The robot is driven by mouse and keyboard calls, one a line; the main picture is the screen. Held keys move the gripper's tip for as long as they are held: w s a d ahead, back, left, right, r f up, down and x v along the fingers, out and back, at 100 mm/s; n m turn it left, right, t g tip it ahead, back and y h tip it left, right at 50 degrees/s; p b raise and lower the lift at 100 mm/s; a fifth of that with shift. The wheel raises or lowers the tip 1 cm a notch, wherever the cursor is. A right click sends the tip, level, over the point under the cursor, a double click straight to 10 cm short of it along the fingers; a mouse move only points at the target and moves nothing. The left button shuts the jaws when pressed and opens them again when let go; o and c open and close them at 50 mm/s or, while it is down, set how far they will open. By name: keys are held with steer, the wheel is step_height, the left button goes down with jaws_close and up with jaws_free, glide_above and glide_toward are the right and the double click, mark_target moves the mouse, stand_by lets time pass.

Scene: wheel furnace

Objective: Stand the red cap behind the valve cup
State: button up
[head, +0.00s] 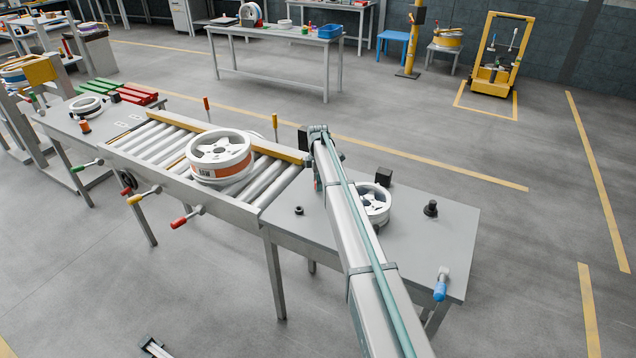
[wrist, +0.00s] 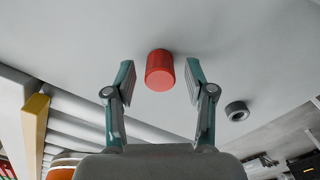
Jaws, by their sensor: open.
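The red cap (wrist: 159,70) is a short plain cylinder on the grey tabletop in the wrist view. My gripper (wrist: 160,72) is open, with one finger on each side of the cap and a visible gap on both sides. In the head view my arm hides most of this spot, so the cap is not clear there. A small dark hollow ring, which looks like the valve cup (wrist: 237,111), stands to the right of the cap in the wrist view. It also shows on the right-hand table in the head view (head: 299,210), left of my arm.
A roller conveyor (head: 249,211) carrying a white wheel (head: 220,151) adjoins the table (head: 420,266) on the left. Another wheel (head: 374,201), a black block (head: 384,177) and a black knob (head: 430,208) stand right of my arm. The table's front area is clear.

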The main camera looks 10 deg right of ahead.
step_height(320, 180, up, 12)
steer(key=b, duration=0.4)
steer(key=shift+r, duration=0.1)
